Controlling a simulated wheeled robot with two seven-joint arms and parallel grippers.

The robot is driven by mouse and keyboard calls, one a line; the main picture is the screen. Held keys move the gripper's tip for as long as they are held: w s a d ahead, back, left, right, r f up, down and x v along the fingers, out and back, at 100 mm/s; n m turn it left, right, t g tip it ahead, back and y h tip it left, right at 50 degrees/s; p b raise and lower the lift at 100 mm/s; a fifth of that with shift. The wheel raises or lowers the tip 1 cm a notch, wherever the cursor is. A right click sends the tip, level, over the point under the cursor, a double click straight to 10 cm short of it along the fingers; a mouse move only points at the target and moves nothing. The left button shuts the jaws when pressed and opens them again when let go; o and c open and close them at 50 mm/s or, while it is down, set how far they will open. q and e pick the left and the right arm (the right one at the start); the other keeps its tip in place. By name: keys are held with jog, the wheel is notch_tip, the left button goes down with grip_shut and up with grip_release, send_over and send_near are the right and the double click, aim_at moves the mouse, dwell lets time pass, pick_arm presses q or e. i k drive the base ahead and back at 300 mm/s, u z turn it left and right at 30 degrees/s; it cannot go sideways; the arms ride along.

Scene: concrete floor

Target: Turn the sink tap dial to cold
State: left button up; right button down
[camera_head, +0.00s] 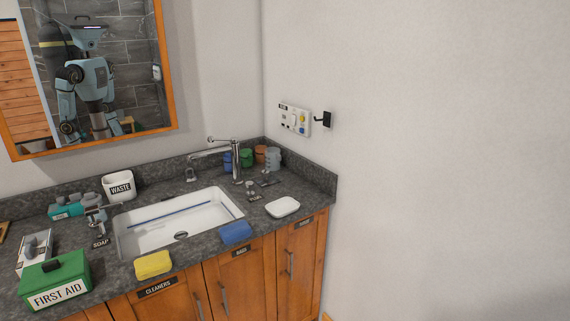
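The chrome sink tap (236,160) stands at the back right of the white sink (225,207), its spout reaching left over the basin. A thin lever (221,140) sits on top of the tap and points left. A small metal knob (249,186) stands on the counter right of the sink, near a dark label too small to read. I cannot tell which of these is the dial, or its setting. Neither of my grippers shows directly in view. My body shows in the mirror (172,66), where my grippers cannot be made out.
A green first aid box (62,268), a yellow sponge (153,264), a blue cloth (236,232) and a white soap dish (283,207) lie along the counter's front. Several coloured cups stand behind the tap, including a brown one (260,154). A waste cup (119,186) stands back left.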

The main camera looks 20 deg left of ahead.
aim_at(265, 173)
jog(key=u, duration=0.75)
jog(key=i, duration=1)
jog(key=u, duration=1.05)
